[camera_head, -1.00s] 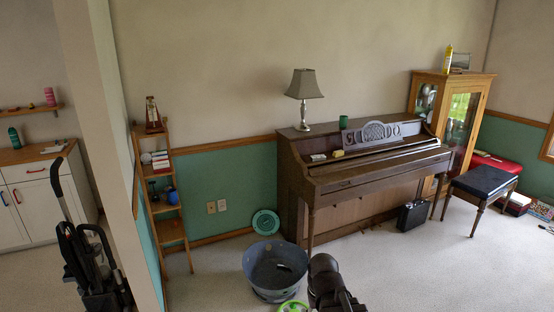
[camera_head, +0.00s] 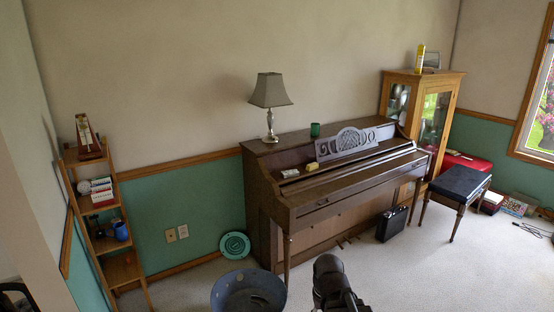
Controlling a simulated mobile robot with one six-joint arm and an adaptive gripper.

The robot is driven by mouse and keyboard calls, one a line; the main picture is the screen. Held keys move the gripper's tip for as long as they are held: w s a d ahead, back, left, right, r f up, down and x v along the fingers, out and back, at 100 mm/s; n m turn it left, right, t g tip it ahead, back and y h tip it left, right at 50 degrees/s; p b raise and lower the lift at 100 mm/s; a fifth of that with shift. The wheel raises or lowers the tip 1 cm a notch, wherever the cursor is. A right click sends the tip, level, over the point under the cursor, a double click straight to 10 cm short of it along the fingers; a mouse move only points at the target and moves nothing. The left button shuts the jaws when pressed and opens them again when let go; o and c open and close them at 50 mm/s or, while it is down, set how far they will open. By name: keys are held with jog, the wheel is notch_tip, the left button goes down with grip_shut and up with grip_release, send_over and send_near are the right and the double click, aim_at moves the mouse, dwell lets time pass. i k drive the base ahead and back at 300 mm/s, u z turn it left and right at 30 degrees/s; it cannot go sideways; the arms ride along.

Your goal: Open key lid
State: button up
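The dark brown upright piano (camera_head: 262,190) stands against the back wall, seen from above and to its left. Its key lid (camera_head: 350,182) is a long brown board across the front. It lies shut, and no keys show. A carved music stand (camera_head: 350,142) rises behind the lid. A dark part of my arm (camera_head: 330,285) shows at the bottom middle, in front of the piano and apart from it. My gripper cannot be made out in this view.
A grey tub (camera_head: 248,292) stands on the floor before the piano's left end. A lamp (camera_head: 270,100) and green cup (camera_head: 315,130) stand on top. A black case (camera_head: 391,224) and bench (camera_head: 458,183) are at the right. Carpet (camera_head: 410,275) is clear at front right.

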aim_at(308, 195)
jog(key=z, duration=0.4)
jog(key=i, duration=1.45)
jog(key=z, duration=0.4)
